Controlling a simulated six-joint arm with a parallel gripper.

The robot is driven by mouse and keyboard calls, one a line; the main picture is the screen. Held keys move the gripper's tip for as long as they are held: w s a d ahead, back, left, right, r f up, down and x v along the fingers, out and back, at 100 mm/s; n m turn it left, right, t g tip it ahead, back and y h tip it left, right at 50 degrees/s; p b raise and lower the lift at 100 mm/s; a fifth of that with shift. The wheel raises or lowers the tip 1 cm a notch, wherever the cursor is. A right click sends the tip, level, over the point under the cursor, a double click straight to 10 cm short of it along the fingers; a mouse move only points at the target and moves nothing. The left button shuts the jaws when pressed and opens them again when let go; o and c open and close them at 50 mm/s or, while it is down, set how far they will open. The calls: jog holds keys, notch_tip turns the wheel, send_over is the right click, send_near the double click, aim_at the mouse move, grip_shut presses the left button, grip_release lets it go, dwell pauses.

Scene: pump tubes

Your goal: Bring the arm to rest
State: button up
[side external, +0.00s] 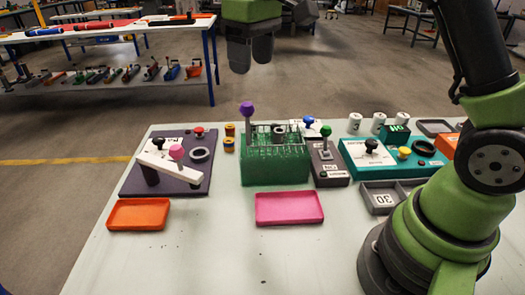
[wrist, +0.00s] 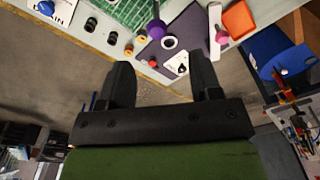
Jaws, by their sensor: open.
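My gripper (side external: 251,54) hangs above and behind the far edge of the table in the side external view, clear of everything on it. In the wrist view my gripper (wrist: 162,80) shows two dark fingers spread apart with nothing between them. The green tube rack (side external: 275,165) stands in the middle of the table, with a tall purple-topped piece (side external: 247,108) at its back left corner. The dark purple panel (side external: 200,178), with a white lever bar and several knobs, lies to its left. The teal panel (side external: 385,160) lies to its right.
An orange tray (side external: 139,214) and a pink tray (side external: 289,208) lie at the front. A grey panel with a green-knobbed lever (side external: 327,160) stands beside the rack. White cylinders (side external: 378,122) stand at the back right. The front of the white table (side external: 220,255) is clear.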

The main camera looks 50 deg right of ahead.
jog(key=s+a+r+m+t+y, duration=0.1)
jog(key=s+r+t, duration=0.15)
jog(key=s, duration=0.25)
jog(key=s+r+m+t, duration=0.1)
jog(key=s+r+m, duration=0.1)
jog(key=s+r, duration=0.3)
jog(key=s+f+m+t, duration=0.2)
jog(key=s+f+t, duration=0.1)
jog(key=s, duration=0.8)
jog(key=shift+s+a+f+m+y, duration=0.2)
jog(key=shift+a+f+m+y, duration=0.25)
jog(key=shift+f, duration=0.1)
